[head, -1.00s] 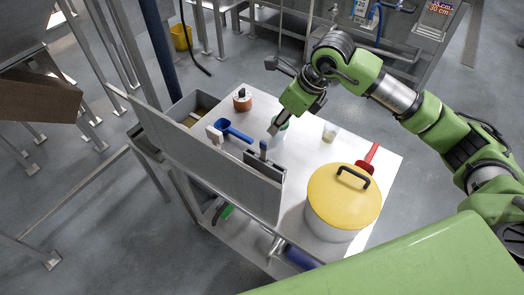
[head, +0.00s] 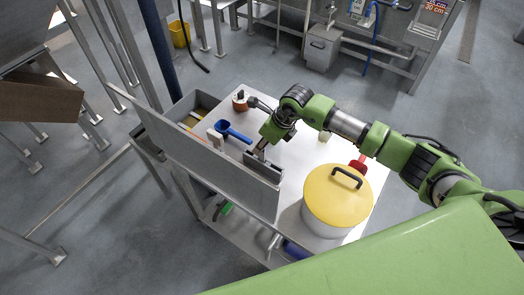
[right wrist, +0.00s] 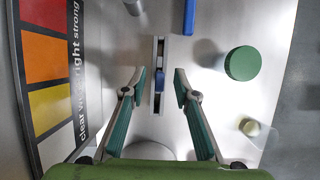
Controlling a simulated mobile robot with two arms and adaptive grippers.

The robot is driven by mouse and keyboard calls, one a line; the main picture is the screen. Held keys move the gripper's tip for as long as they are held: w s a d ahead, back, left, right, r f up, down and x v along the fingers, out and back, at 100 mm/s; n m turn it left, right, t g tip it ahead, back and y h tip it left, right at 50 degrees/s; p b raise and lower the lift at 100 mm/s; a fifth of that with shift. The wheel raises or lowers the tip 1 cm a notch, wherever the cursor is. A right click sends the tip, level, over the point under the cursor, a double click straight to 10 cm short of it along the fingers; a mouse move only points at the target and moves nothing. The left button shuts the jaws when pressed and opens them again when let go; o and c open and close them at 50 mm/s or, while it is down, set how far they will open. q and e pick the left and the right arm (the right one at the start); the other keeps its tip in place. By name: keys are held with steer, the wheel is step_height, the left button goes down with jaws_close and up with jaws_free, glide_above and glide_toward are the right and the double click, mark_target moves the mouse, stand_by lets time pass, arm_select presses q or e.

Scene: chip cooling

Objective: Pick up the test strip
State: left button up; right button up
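My right gripper (head: 259,150) is over the holder in the head view. In the right wrist view its fingers (right wrist: 158,76) are open, one on each side of the blue piece, with gaps on both sides. In the head view the arm and gripper hide the blue piece. My left gripper is not in view.
A blue scoop (head: 232,132) lies left of the holder. A green-lidded jar (right wrist: 242,63) and small cup (right wrist: 250,128) stand close by. The grey panel (head: 205,160) borders the left.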

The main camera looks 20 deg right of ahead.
steer(key=shift+w+a+f, duration=0.1)
steer(key=shift+f, duration=0.35)
jaws_close()
